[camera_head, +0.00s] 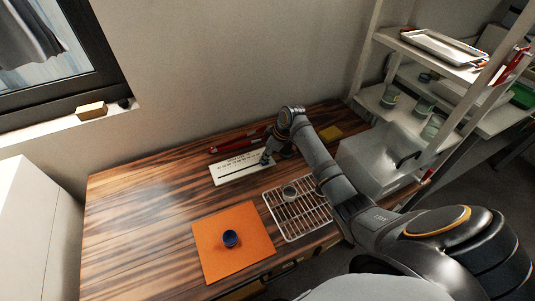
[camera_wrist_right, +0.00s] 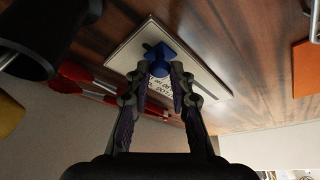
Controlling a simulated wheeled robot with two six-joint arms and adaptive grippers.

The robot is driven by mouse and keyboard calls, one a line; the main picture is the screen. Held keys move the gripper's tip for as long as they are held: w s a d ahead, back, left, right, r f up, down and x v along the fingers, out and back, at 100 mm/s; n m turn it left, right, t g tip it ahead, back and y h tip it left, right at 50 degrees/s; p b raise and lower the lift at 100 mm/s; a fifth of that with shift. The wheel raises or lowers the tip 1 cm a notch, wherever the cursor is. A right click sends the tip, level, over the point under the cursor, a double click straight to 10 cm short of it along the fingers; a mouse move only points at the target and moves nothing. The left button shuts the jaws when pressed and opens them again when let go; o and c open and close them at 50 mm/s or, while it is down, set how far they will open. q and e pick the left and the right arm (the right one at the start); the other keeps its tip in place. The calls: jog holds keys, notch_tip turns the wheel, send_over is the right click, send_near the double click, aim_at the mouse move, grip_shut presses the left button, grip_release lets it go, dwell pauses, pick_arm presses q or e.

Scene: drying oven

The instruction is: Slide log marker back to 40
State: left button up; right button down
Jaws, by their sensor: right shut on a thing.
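The white log board (camera_head: 226,172) lies flat at the back of the wooden table, with a row of printed marks and a dark slot along it. It also shows in the right wrist view (camera_wrist_right: 206,80). My right gripper (camera_head: 267,158) is at the board's right end in the head view. In the right wrist view my right gripper (camera_wrist_right: 160,76) is shut on the blue log marker (camera_wrist_right: 157,55), which sits at the slot. The numbers are too small or partly hidden to read. My left gripper is not in view.
Red-handled tools (camera_head: 236,142) lie behind the board. A wire rack (camera_head: 290,222) with a small container (camera_head: 290,192) and an orange mat (camera_head: 213,253) with a blue-topped item (camera_head: 231,239) are in front. A metallic box (camera_head: 374,163) stands right. The table's left is clear.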

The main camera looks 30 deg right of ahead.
jog(key=p, duration=0.5)
send_over(225, 178)
jog(key=shift+d, duration=0.35)
jog(key=shift+a, duration=0.5)
jog(key=c, duration=1.2)
grip_release()
jog(key=shift+a, duration=0.15)
jog(key=shift+d+r, duration=0.2)
jog(key=shift+r, duration=0.15)
jog(key=v, duration=1.1)
jog(key=shift+s, duration=0.1)
